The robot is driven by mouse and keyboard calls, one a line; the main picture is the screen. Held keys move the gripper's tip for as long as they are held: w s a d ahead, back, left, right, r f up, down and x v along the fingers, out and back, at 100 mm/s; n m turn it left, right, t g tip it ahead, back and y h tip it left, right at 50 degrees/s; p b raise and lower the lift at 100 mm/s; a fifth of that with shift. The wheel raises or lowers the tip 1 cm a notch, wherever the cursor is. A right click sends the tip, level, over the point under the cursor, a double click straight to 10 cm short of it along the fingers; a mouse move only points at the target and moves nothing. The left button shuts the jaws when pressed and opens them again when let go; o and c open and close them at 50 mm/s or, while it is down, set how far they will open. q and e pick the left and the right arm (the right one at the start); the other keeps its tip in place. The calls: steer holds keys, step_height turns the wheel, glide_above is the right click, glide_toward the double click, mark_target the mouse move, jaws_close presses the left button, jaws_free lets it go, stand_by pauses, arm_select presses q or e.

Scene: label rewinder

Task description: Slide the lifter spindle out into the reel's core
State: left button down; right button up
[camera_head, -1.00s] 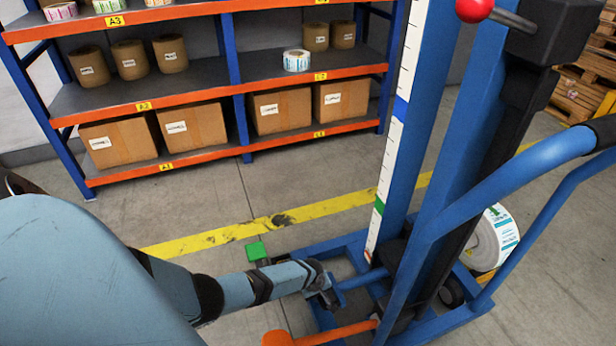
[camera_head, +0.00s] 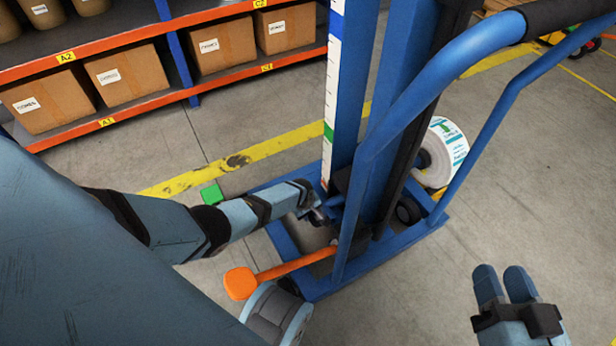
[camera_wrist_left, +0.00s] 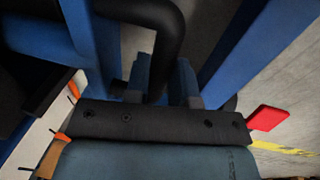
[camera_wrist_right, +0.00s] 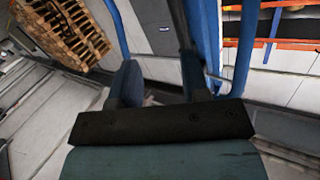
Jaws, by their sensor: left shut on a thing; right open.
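The lifter is a blue frame with a blue mast (camera_head: 350,90), a white scale strip and dark parts at its base. The white label reel (camera_head: 445,152) stands upright behind the mast, on its right; its core is mostly hidden by the frame. I cannot make out the spindle clearly. My left gripper (camera_head: 318,214) is low at the mast's base. In the left wrist view a black bent bar (camera_wrist_left: 168,45) runs between its fingers, and it is shut on this bar. My right gripper (camera_head: 505,280) is open and empty, at the lower right, apart from the lifter.
The blue push handle (camera_head: 470,45) arches over the reel side. Shelving with cartons (camera_head: 125,75) stands at the back left.

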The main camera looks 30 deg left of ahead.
arm_select(q)
steer(key=c, duration=1.2)
jaws_free()
steer(key=shift+w+d+r, duration=0.1)
steer(key=shift+w, duration=0.25)
steer(key=shift+c, duration=0.2)
arm_select(e)
steer(key=shift+w, duration=0.1)
arm_select(q)
step_height(320, 180, up, 13)
steer(key=s+a+p, duration=0.1)
steer(key=s+p, duration=0.1)
steer(key=p, duration=0.8)
steer(key=shift+s+r, duration=0.2)
steer(key=shift+s, duration=0.05)
arm_select(e)
step_height(320, 180, up, 6)
steer(key=d+m+t+h, duration=0.1)
steer(key=t, duration=0.1)
steer(key=shift+s+d+r+m, duration=0.2)
steer(key=shift+d+r+m, duration=0.05)
steer(key=shift+d+m, duration=0.05)
arm_select(q)
steer(key=shift+a, duration=0.1)
